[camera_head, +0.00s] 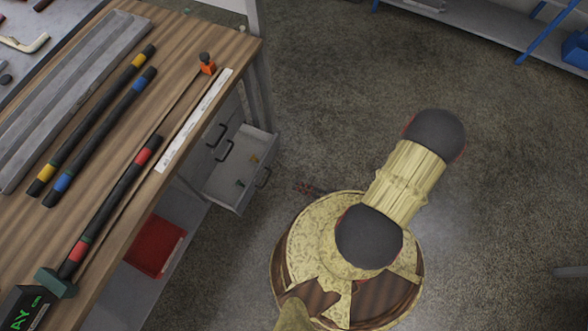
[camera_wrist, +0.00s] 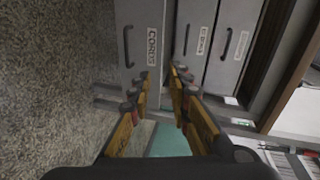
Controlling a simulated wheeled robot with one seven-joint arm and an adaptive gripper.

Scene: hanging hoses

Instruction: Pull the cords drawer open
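The cords drawer (camera_wrist: 142,35), a grey front with a white CORDS label (camera_wrist: 152,47), is at the left of the drawer fronts in the wrist view. Its dark bar handle (camera_wrist: 128,46) shows clear of my fingers. In the head view, the lowest drawer (camera_head: 232,182) stands pulled out, with small items inside and its handle (camera_head: 264,178) at its front. My gripper (camera_wrist: 160,80) is open, with nothing seen between its fingers. Its tips appear in front of the cords drawer's lower part in the picture. My arm mostly hides the gripper in the head view.
Two other drawers with handles (camera_wrist: 187,40) (camera_wrist: 226,44) appear shut beside the cords drawer. The wooden workbench (camera_head: 215,40) above carries banded hoses (camera_head: 100,130). A red bin (camera_head: 155,246) sits on the shelf below. Open floor (camera_head: 330,100) lies right of the bench.

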